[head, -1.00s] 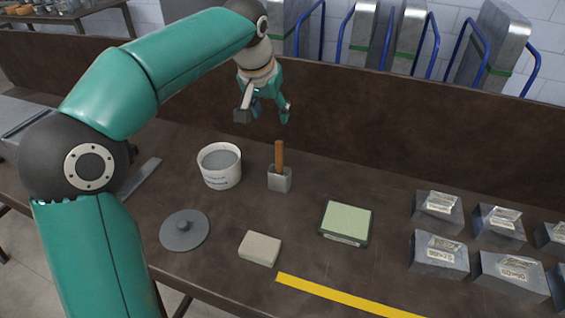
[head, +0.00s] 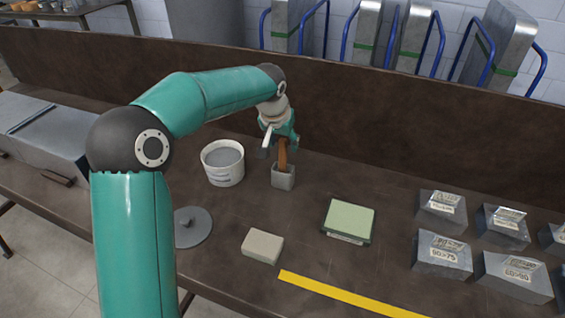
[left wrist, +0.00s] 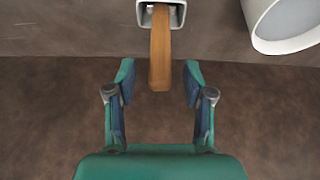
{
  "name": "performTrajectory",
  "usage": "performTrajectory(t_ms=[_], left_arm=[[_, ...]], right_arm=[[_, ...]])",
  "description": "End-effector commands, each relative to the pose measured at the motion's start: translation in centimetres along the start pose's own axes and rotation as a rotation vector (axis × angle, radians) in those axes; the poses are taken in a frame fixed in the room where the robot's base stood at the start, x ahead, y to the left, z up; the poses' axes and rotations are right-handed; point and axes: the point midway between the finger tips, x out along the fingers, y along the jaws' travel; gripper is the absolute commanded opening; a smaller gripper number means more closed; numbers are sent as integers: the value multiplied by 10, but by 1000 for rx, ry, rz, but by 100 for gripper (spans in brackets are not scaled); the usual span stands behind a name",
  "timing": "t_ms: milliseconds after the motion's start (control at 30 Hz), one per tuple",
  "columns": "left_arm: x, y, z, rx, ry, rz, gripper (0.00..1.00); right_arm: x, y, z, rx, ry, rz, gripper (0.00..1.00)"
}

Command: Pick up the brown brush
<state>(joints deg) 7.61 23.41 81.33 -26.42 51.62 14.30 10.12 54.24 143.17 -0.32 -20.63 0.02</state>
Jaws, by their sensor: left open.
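The brown brush (head: 282,154) stands upright in a small grey holder (head: 283,178), with only its wooden handle showing. Its lower end is hidden inside the holder. My left gripper (head: 280,143) is at the top of the handle, pointing down. In the left wrist view the brush handle (left wrist: 160,52) reaches to between the two fingertips of my left gripper (left wrist: 158,82). The fingers are open, with a gap on each side of the handle. The holder (left wrist: 160,14) shows at the top of that view. My right gripper is in neither view.
A white tub (head: 223,164) of grey material stands just left of the holder. A round grey lid (head: 190,228), a beige block (head: 263,246) and a green pad (head: 349,219) lie nearer. Several metal blocks (head: 441,212) stand at right. A brown back panel (head: 380,130) rises behind.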

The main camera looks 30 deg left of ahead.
Motion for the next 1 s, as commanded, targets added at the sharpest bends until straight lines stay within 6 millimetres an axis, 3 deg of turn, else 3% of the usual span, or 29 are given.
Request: performTrajectory(t_ms=[300, 600, 1000], left_arm=[[6, 0, 0, 0, 0, 0, 50], [6, 1, 0, 1, 0, 1, 0], [0, 1, -3, 1, 2, 1, 0]], right_arm=[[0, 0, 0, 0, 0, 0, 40], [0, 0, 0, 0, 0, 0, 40], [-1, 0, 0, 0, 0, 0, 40]])
